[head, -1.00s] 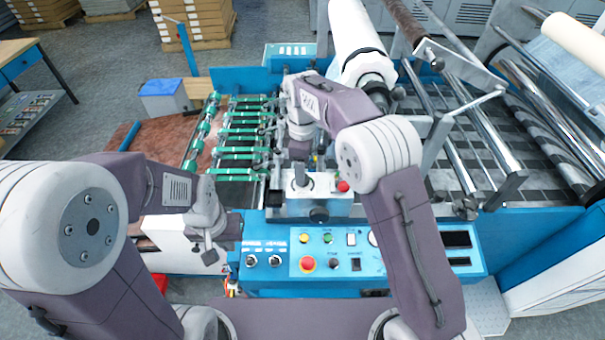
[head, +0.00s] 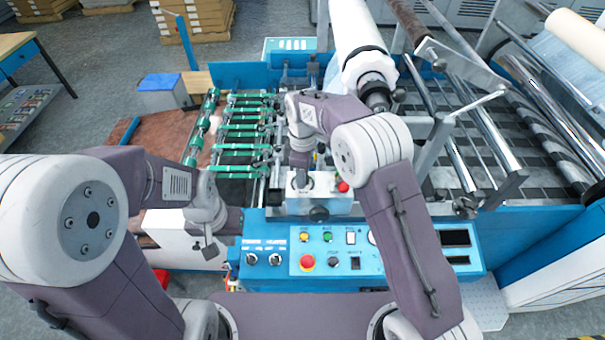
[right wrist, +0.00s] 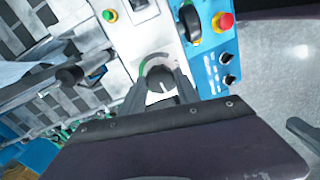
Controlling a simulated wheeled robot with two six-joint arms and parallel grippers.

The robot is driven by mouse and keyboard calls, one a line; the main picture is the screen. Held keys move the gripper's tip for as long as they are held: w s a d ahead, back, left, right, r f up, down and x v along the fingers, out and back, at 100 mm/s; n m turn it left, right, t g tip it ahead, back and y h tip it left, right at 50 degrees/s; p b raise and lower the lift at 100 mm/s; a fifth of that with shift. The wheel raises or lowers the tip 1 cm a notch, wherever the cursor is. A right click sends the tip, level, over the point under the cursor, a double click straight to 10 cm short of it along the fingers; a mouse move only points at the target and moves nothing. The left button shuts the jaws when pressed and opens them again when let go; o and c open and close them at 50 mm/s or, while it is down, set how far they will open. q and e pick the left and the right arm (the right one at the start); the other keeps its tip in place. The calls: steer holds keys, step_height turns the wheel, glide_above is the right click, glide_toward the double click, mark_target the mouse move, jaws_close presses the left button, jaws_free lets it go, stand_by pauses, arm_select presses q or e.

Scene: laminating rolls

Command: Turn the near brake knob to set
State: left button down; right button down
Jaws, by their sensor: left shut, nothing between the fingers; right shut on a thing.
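The near brake knob (right wrist: 158,80) shows in the right wrist view as a grey round knob on a pale dial with a green arc. It sits on top of a light grey box (head: 330,206) at the machine's near side. My right gripper (right wrist: 161,90) is shut on this knob, one finger on each side. In the head view my right gripper (head: 301,182) points down at the dial and hides most of the knob. The knob's exact angle is hard to read. My left gripper (head: 207,252) is shut and empty, left of the blue control panel.
A red button (head: 343,187) stands on the same box, close right of my right gripper. The blue control panel (head: 400,262) with buttons and knobs lies in front. A white roll (head: 357,40) and metal rollers stand behind and right.

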steer(key=shift+m, duration=0.3)
steer(key=m+p, duration=0.1)
steer(key=m, duration=0.2)
steer(key=shift+s, duration=0.1)
steer(key=m+p, duration=0.1)
steer(key=m, duration=0.3)
steer(key=shift+m, duration=0.3)
steer(key=m, duration=0.4)
steer(key=shift+f+m+p, duration=0.1)
steer(key=shift+m+p, duration=0.2)
steer(key=shift+p, duration=0.05)
steer(key=m, duration=0.4)
steer(key=shift+m, duration=0.7)
steer(key=c, duration=0.9)
jaws_free()
